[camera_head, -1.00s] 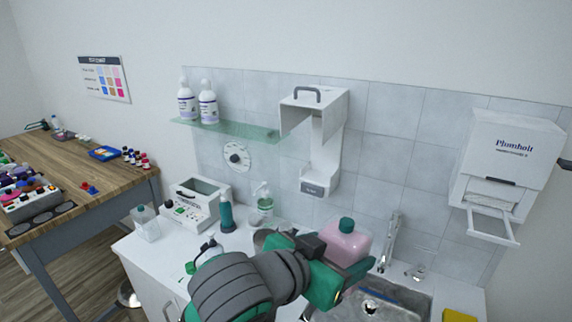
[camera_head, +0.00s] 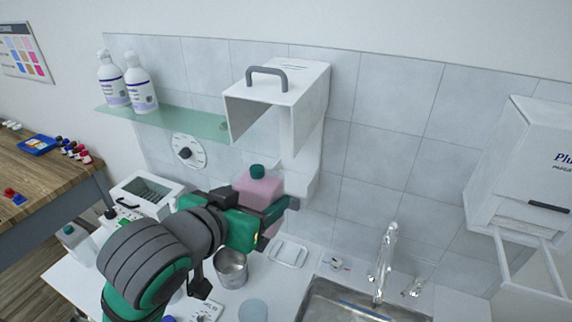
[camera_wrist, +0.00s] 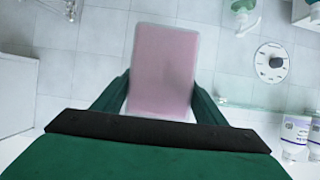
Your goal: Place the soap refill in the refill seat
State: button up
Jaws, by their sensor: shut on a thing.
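The soap refill, a pink block-shaped bottle with a green cap (camera_head: 258,188), is upright in my gripper (camera_head: 256,208), in front of the wall dispenser. In the wrist view the pink refill (camera_wrist: 163,68) sits between both fingers of my gripper (camera_wrist: 160,100), which press on its sides. The white dispenser (camera_head: 306,148) has its cover (camera_head: 282,88) raised, with a grey handle on top. The refill seat at the dispenser's foot (camera_head: 302,184) is partly hidden by the refill and gripper. I cannot tell whether the refill touches it.
A glass shelf (camera_head: 170,122) with two white bottles is left of the dispenser. Below are a metal cup (camera_head: 231,268), a white soap dish (camera_head: 290,253) and a sink (camera_head: 345,300) with a tap (camera_head: 384,255). A towel dispenser (camera_head: 525,165) hangs at the right.

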jog(key=w+d, duration=0.1)
jog(key=w, duration=0.2)
jog(key=w+d, duration=0.1)
jog(key=w, duration=0.3)
jog(key=w+d, duration=0.2)
jog(key=w, duration=0.1)
jog(key=shift+w+d, duration=0.1)
jog(key=shift+w, duration=0.25)
jog(key=w, duration=0.1)
jog(key=w+d, duration=0.1)
jog(key=w, duration=0.1)
jog(key=w+d, duration=0.1)
jog(key=shift+w+d, duration=0.15)
jog(key=shift+w, duration=0.25)
jog(key=shift+f, duration=0.35)
jog(key=o, duration=1.2)
jog(key=v, duration=1.2)
jog(key=shift+r, duration=0.1)
